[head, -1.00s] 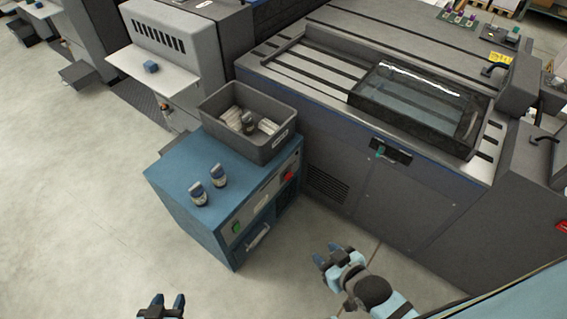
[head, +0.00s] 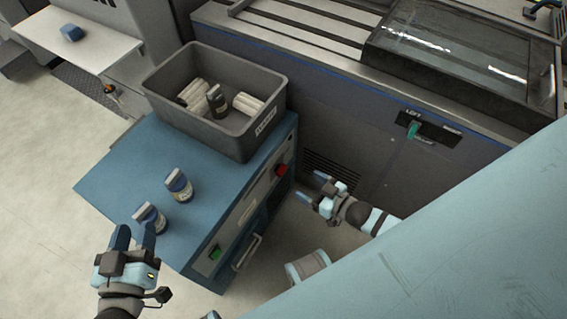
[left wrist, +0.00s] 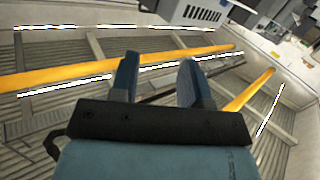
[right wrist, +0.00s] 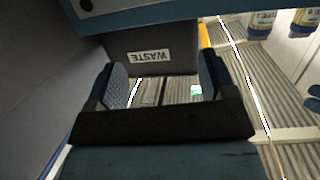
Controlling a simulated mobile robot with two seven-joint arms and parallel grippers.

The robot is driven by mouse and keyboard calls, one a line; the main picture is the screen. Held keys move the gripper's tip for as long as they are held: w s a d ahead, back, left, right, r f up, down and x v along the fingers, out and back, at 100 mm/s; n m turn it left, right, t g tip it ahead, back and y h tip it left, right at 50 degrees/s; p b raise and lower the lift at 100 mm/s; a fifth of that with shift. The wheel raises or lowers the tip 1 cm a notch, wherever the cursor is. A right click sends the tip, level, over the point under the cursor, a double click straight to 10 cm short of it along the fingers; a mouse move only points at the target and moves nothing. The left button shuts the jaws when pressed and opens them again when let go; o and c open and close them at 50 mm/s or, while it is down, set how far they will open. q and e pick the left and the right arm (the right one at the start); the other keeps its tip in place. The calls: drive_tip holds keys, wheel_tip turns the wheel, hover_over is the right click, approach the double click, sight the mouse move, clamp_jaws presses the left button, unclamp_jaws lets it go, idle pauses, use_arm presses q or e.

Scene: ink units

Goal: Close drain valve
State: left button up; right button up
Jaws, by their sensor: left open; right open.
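I cannot make out a part marked as a drain valve. The blue cabinet (head: 130,180) has a pale lever-like handle (head: 247,262) low on its front, a green button (head: 214,253) and a red switch (head: 281,170). A green lever (head: 413,130) sits on a dark plate on the grey machine. My left gripper (head: 133,236) is open and empty by the cabinet's near left edge; its open jaws also show in the left wrist view (left wrist: 160,62). My right gripper (head: 311,187) is open and empty, right of the cabinet front; it also shows open in the right wrist view (right wrist: 162,68).
A grey waste bin (head: 265,110) with white rolls and a dark bottle stands on the cabinet. The grey machine (head: 350,150) stands close behind. Floor is clear at left.

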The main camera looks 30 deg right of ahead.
sight(284, 170)
drive_tip(key=w+d+f+n+y+b, duration=0.1)
drive_tip(key=d+f+b, duration=0.2)
drive_tip(key=f+b, duration=0.25)
drive_tip(key=w+d+f+n+y+b, duration=0.1)
drive_tip(key=w+d+f+y+b, duration=0.15)
drive_tip(key=f+b, duration=0.35)
drive_tip(key=shift+t+h, duration=0.35)
drive_tip(key=shift+t, duration=0.05)
drive_tip(key=shift+f+b+x, duration=0.25)
drive_tip(key=shift+b+x, duration=0.25)
drive_tip(key=shift+x, duration=1.65)
drive_tip(key=shift+f+b+x, duration=0.3)
drive_tip(key=shift+b+x, duration=0.25)
drive_tip(key=shift+x, duration=1.6)
drive_tip(key=shift+f+b+x, duration=0.25)
drive_tip(key=shift+b+x, duration=0.25)
drive_tip(key=shift+x, duration=1.7)
use_arm(q)
wheel_tip(284, 170, down, 8)
drive_tip(key=s+d+h, duration=0.1)
drive_tip(key=d+h, duration=0.1)
drive_tip(key=shift+d+f+m+g, duration=0.2)
drive_tip(key=shift+f+m+g, duration=0.1)
drive_tip(key=shift+m, duration=0.1)
use_arm(e)
drive_tip(key=shift+d, duration=0.15)
drive_tip(key=shift+c, duration=0.2)
